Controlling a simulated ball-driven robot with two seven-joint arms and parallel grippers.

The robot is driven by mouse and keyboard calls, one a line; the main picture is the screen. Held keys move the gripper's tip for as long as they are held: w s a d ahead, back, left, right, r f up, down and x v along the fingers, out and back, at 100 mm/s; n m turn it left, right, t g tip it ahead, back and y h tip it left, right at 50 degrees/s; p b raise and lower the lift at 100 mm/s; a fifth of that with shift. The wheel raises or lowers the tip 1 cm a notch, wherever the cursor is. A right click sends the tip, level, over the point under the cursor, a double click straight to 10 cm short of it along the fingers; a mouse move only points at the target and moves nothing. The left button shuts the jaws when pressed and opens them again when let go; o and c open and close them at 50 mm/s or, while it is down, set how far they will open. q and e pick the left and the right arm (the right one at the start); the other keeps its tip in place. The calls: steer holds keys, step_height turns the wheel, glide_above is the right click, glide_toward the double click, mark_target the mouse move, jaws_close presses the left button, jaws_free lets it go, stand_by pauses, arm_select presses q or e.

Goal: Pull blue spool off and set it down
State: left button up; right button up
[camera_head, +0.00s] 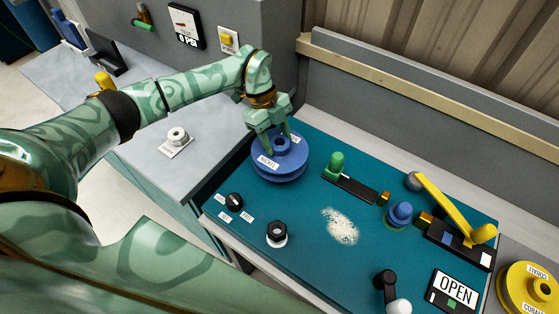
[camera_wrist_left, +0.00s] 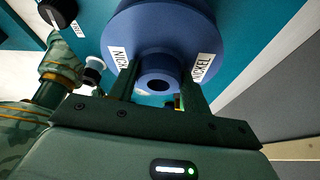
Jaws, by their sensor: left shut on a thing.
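The blue spool (camera_head: 290,166) is at the back left of the teal panel (camera_head: 310,200), with white labels on its top flange. In the left wrist view the spool (camera_wrist_left: 155,25) fills the top middle, and its labels read NICKEL. My left gripper (camera_head: 278,145) comes down on it from above and is shut on its raised hub, one finger on each side. In the left wrist view the fingers (camera_wrist_left: 158,82) flank the hub and its dark bore. I cannot tell whether the spool's underside touches the panel. My right gripper is not in view.
On the panel are a green handle (camera_head: 337,163), a blue knob (camera_head: 400,213), a yellow lever (camera_head: 445,205), black knobs, pale powder (camera_head: 341,226) and an OPEN sign (camera_head: 454,290). A yellow COBALT spool (camera_head: 527,290) is at right. The grey counter (camera_head: 205,165) at left has free room.

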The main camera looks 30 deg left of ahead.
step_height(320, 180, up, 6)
steer(key=p, duration=0.5)
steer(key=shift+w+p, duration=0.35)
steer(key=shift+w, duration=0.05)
stand_by(1.0)
stand_by(0.4)
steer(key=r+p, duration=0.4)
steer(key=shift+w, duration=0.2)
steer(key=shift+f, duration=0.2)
